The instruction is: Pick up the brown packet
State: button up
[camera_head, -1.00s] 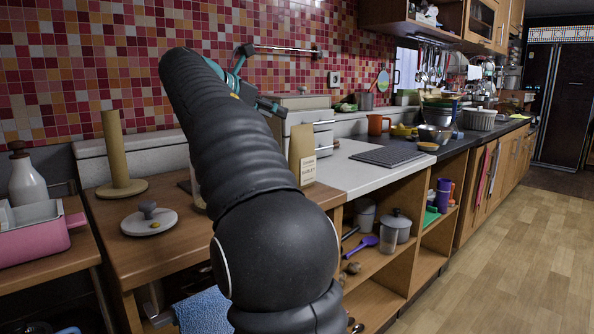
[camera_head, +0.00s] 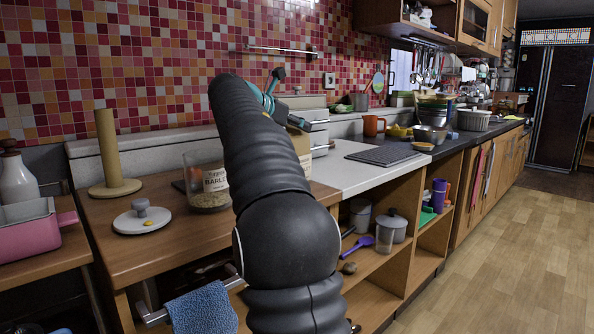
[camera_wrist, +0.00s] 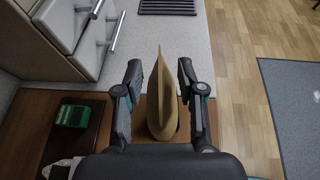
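The brown packet (camera_wrist: 162,108) stands upright in the wrist view, its narrow folded top edge toward the camera. My gripper (camera_wrist: 160,72) is open, with one finger on each side of the packet. Gaps show between the packet and both fingers, so neither seems to touch it. In the head view my arm hides most of the packet (camera_head: 303,146); only a strip shows to the right of the arm. My gripper (camera_head: 281,104) is partly hidden there too.
A glass jar (camera_head: 207,190) with a barley label stands left of my arm on the wooden counter. A wooden roll holder (camera_head: 108,150) and a grey-knobbed lid (camera_head: 142,219) are further left. White drawers (camera_wrist: 75,30) stand close by at upper left in the wrist view.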

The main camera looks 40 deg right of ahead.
grip_shut()
dwell(0.4)
notch_tip(320, 180, up, 6)
jog(key=p, duration=0.3)
jog(key=shift+r, duration=2)
